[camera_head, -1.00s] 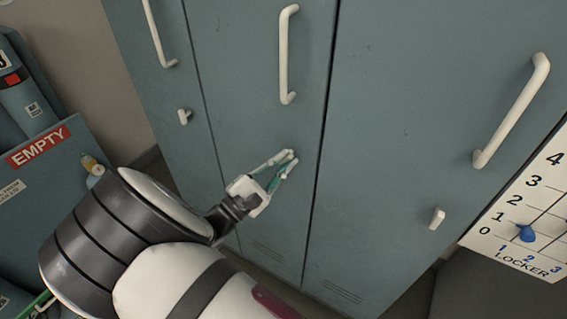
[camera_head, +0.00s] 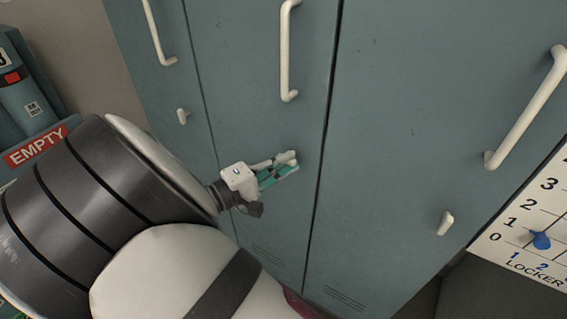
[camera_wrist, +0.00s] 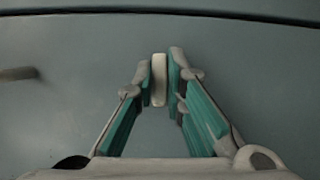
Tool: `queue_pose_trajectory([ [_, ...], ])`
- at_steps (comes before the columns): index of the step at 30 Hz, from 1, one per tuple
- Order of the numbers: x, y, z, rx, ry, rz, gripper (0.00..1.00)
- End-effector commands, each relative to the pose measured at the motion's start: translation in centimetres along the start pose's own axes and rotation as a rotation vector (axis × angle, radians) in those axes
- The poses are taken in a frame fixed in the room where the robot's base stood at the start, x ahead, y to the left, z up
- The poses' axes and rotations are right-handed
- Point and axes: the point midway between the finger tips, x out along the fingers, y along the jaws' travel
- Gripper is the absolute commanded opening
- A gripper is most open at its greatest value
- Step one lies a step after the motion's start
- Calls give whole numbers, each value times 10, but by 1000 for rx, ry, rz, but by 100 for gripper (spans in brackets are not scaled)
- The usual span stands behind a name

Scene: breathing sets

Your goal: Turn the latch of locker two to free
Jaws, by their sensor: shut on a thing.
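The middle locker door (camera_head: 262,110), presumably locker two, is blue-grey with a long pale handle (camera_head: 286,55). My gripper (camera_head: 290,162) is at this door, below the handle and close to its right edge. In the wrist view my gripper (camera_wrist: 160,80) has its two fingertips shut on the small pale latch (camera_wrist: 159,80), one on each side. The latch stands upright between the fingers in that view. In the head view the fingertips largely cover the latch, so its angle on the door is hard to tell.
The left locker has its own latch (camera_head: 183,116) and the right locker has another latch (camera_head: 445,223). A white numbered board (camera_head: 515,240) marked LOCKER, with a blue marker, is at right. A red EMPTY label (camera_head: 35,146) is at left. The space before the doors is clear.

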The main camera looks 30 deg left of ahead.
Motion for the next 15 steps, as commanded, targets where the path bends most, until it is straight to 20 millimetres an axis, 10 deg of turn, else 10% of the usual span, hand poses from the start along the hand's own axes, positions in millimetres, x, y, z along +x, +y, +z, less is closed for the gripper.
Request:
queue_pose_trajectory([
  [15,0,-1,0,45,0,-22,0],
])
